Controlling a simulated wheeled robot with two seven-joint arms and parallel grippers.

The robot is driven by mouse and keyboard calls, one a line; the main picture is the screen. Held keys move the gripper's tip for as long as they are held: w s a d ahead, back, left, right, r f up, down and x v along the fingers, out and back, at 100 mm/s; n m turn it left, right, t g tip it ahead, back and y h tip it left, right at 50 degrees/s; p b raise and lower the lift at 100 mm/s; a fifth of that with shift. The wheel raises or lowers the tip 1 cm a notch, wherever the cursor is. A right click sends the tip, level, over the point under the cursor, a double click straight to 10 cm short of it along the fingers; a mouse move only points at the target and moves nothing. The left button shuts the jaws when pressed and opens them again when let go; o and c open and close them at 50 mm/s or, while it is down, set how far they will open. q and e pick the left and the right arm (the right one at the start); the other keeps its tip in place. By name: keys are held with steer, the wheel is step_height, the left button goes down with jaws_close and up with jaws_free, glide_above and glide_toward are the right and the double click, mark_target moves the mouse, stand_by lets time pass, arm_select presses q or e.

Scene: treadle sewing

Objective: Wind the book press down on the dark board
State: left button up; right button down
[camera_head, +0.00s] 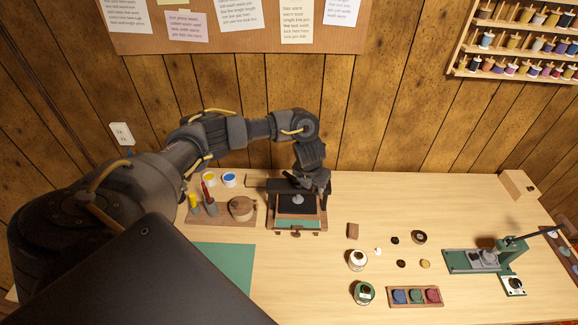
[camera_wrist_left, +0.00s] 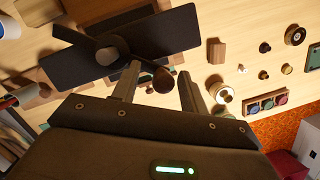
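The book press (camera_head: 311,222) stands on the table near the back, with a wooden base and a dark top beam (camera_wrist_left: 165,38). A dark flat plate (camera_head: 288,207) with a grey disc on it shows inside its frame; I cannot tell the dark board apart from the press plate. In the left wrist view, a dark handle (camera_wrist_left: 107,45) crosses the top of the beam, with a round brown knob (camera_wrist_left: 163,80) at one end. My left gripper (camera_head: 318,186) is above the press. Its fingers (camera_wrist_left: 160,91) are apart on either side of the knob, with gaps showing. My right gripper is out of view.
Left of the press is a wooden tray (camera_head: 228,217) with tools and a round wooden piece. A green mat (camera_head: 225,262) lies in front. To the right are jars, small parts, a tray of coloured pots (camera_head: 397,297) and a green hand press (camera_head: 470,262).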

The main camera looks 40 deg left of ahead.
arm_select(q)
step_height(320, 180, up, 2)
steer(key=shift+r+p, duration=0.15)
steer(key=shift+p, duration=0.85)
steer(key=shift+r, duration=2.35)
